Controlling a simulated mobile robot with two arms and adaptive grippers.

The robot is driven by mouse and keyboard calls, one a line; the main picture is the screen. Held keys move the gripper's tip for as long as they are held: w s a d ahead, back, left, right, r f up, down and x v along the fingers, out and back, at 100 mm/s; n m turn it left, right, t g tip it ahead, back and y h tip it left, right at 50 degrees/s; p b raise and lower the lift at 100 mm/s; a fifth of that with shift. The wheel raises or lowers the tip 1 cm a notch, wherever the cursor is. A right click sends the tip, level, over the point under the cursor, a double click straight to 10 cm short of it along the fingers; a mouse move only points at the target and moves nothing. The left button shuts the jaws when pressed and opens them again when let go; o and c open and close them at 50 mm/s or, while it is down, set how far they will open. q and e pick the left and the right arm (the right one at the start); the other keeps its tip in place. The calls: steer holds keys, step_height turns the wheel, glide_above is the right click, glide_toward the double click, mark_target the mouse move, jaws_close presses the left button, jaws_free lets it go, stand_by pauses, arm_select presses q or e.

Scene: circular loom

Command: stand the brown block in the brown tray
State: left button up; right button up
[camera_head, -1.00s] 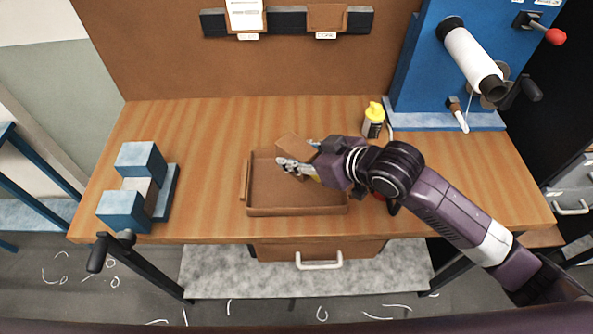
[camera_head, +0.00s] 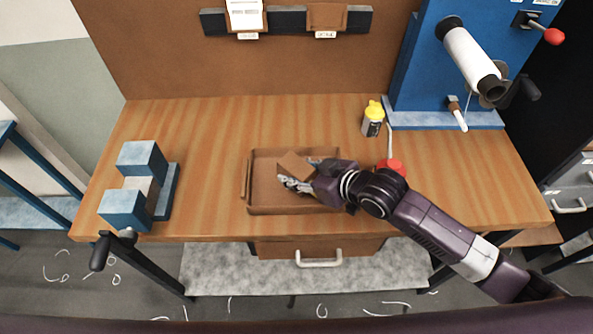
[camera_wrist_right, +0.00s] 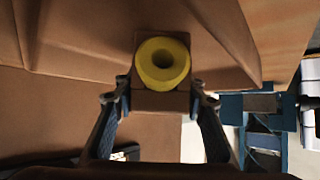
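The brown tray (camera_head: 252,206) lies on the wooden table near its front edge. The brown block (camera_head: 295,165) is over the tray's back half, tilted in the head view. My right gripper (camera_head: 297,184) is low over the tray, and its fingers close on the block. In the right wrist view the block (camera_wrist_right: 160,103) sits between the two fingertips, with a yellow ring (camera_wrist_right: 162,64) in front of it. I cannot tell whether the block touches the tray floor. My left gripper is not in view.
A blue vise (camera_head: 140,160) stands at the left of the table. A yellow-capped bottle (camera_head: 373,120) stands behind right of the tray, and a red thing (camera_head: 392,165) is partly hidden by my arm. A blue machine (camera_head: 440,120) with a white roll stands back right.

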steer(key=o, duration=0.4)
steer(key=shift+c, duration=0.2)
steer(key=shift+r, duration=0.1)
steer(key=b+v, duration=0.1)
steer(key=v, duration=1.1)
steer(key=shift+b, duration=0.35)
